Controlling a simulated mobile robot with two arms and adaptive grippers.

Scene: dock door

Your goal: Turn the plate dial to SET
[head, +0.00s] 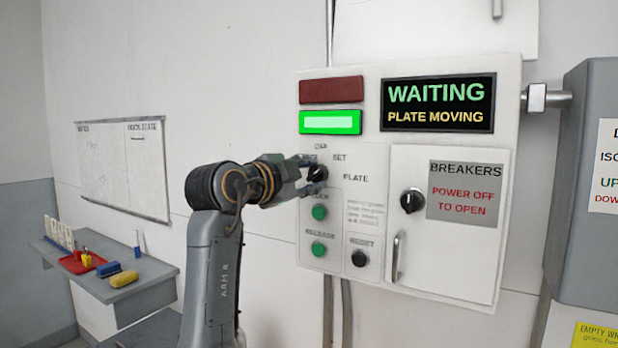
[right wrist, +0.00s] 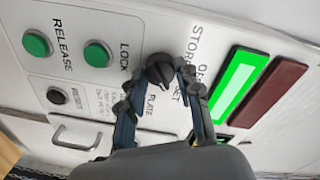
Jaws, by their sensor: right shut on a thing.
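The plate dial (head: 318,173) is a black knob on the white control panel (head: 345,265), with labels around it, one reading SET. It also shows in the right wrist view (right wrist: 160,69), beside the word PLATE. My right gripper (head: 309,176) is shut on the dial. In the right wrist view its fingertips (right wrist: 159,76) lie on either side of the knob. The fingers partly hide the dial, and I cannot tell which label its pointer faces. My left gripper is not in view.
The display (head: 437,104) reads WAITING, PLATE MOVING. A green lamp (head: 330,122) is lit below a dark red one (head: 331,90). Green buttons (head: 320,212) and a black RESET button (head: 359,258) sit below the dial. The breaker door (head: 455,255) is closed. A shelf (head: 140,290) stands left.

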